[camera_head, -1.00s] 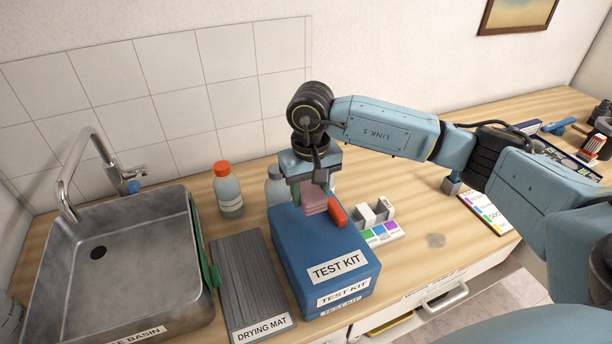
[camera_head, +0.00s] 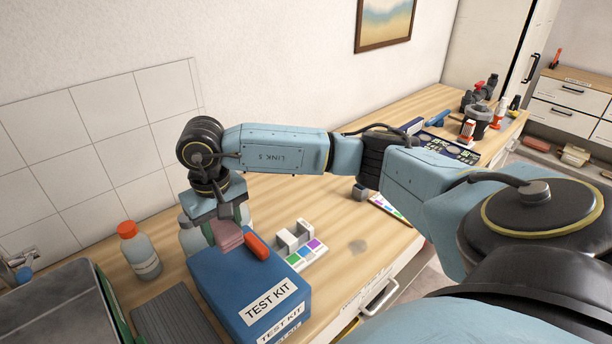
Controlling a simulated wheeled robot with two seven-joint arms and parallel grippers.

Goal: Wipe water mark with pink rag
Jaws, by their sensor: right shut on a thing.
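My right gripper (camera_head: 222,226) is shut on the pink rag (camera_head: 228,236) and points down. The rag hangs between its fingers over the back part of the blue TEST KIT box (camera_head: 235,282); I cannot tell whether it touches the lid. The water mark (camera_head: 357,247) is a small grey smudge on the wooden counter, to the right of the box and near the front edge. The gripper is well to its left. My left gripper is not in view.
An orange item (camera_head: 257,246) lies on the box beside the rag. A white holder with colour patches (camera_head: 303,252) stands between the box and the mark. An orange-capped bottle (camera_head: 140,250) and the basin (camera_head: 60,310) are at left. Counter around the mark is bare.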

